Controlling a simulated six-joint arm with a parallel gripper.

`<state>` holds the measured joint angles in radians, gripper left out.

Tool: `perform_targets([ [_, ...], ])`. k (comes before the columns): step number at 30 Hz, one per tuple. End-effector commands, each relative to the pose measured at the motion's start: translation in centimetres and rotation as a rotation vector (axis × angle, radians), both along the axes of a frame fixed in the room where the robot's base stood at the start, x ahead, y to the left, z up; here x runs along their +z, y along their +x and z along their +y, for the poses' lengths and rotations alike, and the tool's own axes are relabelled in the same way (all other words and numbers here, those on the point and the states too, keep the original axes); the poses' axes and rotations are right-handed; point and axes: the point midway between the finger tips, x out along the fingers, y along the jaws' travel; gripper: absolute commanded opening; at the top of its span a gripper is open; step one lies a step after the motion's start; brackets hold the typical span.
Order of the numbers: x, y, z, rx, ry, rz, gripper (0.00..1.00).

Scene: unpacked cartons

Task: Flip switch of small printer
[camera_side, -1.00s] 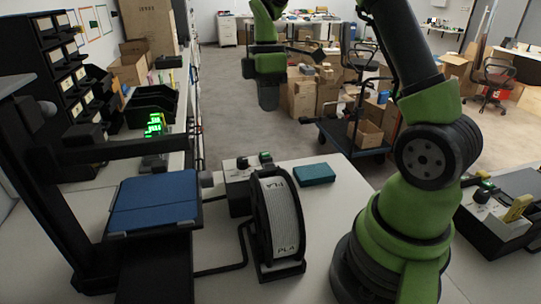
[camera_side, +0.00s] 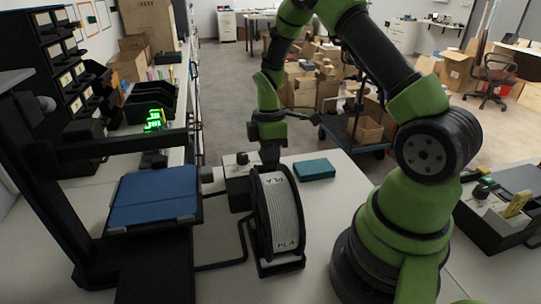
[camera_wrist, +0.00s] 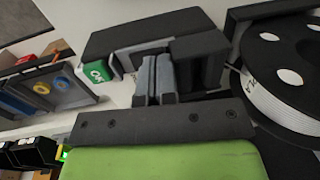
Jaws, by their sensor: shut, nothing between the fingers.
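The small printer (camera_side: 150,195) stands at the left in the side view, with a black frame and a blue bed. Behind the spool is its dark control box (camera_side: 238,190), with a light top and a dark knob (camera_side: 242,158). A green-lit switch on that box is hidden behind my gripper in the side view. My gripper (camera_side: 269,162) is shut and empty, pointing down at the right part of the box. In the wrist view my gripper's fingers (camera_wrist: 155,95) are together close to the box, with a small green piece with white marks (camera_wrist: 97,72) to their left. Contact cannot be told.
A white PLA filament spool (camera_side: 280,215) on a black holder stands just in front of my gripper. A teal box (camera_side: 314,170) lies to the right. Another dark control box (camera_side: 500,222) sits at the right edge. The table between spool and my base is clear.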

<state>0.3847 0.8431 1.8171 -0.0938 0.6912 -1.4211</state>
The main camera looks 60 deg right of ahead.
Motion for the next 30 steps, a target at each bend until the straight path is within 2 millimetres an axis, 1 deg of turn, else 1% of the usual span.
perform_targets([
  [8,0.0,0.0,0.0,0.000,0.000,0.000,0.00],
  [11,-0.5,-0.1,0.2,-0.001,0.001,0.002,0.00],
  [19,-0.6,-0.1,0.1,0.000,0.002,0.004,0.00],
  [30,-0.2,1.0,-1.0,0.001,-0.001,-0.002,0.00],
])
